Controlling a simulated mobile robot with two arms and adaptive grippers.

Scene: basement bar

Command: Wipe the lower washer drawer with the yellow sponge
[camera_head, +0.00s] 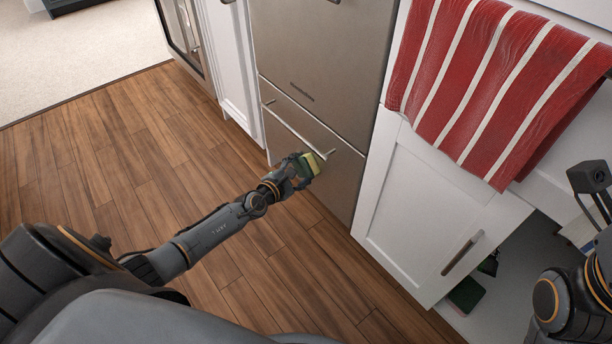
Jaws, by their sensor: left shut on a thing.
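The lower washer drawer (343,182) is the metal front low in the middle of the view, with a long bar handle (294,127) across it. My left gripper (303,166) is shut on the yellow sponge (313,162), which also shows a green side. The sponge is at the drawer front, just below the right part of the handle. I cannot tell whether it touches the metal. The gripper hides part of the sponge. My right arm shows at the right edge, but its fingers are out of view.
A red and white striped towel (490,85) hangs right of the metal front. Below it, a white cabinet door (415,215) stands open, with dark green items (466,294) inside the cabinet. The wooden floor (130,150) at the left is clear.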

